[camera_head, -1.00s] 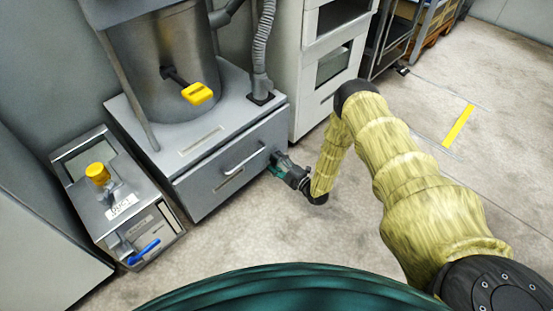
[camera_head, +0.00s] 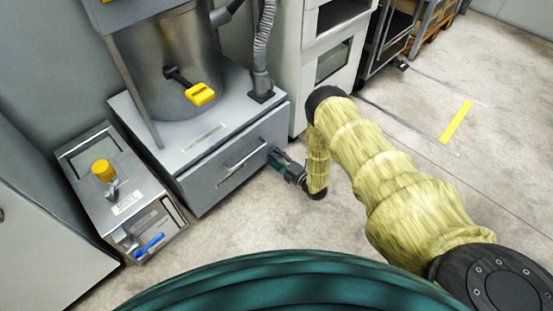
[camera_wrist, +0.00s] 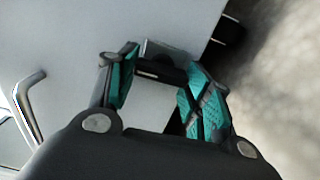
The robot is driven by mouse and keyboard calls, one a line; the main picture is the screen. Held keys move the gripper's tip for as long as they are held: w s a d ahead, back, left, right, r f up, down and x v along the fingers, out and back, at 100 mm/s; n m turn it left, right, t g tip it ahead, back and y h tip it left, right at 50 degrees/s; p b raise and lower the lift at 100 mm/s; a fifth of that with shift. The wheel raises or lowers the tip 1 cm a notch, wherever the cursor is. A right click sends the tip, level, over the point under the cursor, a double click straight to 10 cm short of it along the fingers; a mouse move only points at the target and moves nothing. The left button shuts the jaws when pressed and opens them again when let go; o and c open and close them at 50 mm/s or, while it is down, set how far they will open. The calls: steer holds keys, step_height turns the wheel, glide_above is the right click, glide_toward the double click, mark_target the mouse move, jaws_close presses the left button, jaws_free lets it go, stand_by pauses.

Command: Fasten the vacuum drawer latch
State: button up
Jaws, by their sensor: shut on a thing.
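The vacuum drawer (camera_head: 222,180) is a grey front in the base under the steel cylinder, with a bar handle (camera_head: 243,158). My gripper (camera_head: 275,160) is at the right end of the drawer front. In the wrist view its teal-padded fingers (camera_wrist: 160,75) are either side of a small dark and grey latch piece (camera_wrist: 160,62) at the edge of the pale front, and they are shut on it. The handle also shows at the left of the wrist view (camera_wrist: 28,100). In the head view the latch is hidden behind my fingers, and I cannot tell whether it is fastened.
A vacuum unit with a yellow knob (camera_head: 103,170) and a blue lever (camera_head: 149,244) stands at the left. A ribbed hose (camera_head: 264,45) rises behind the drawer's right side. A white cabinet (camera_head: 325,90) stands behind.

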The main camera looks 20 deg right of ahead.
steer(key=o, duration=1)
steer(key=v, duration=1.2)
stand_by(0.4)
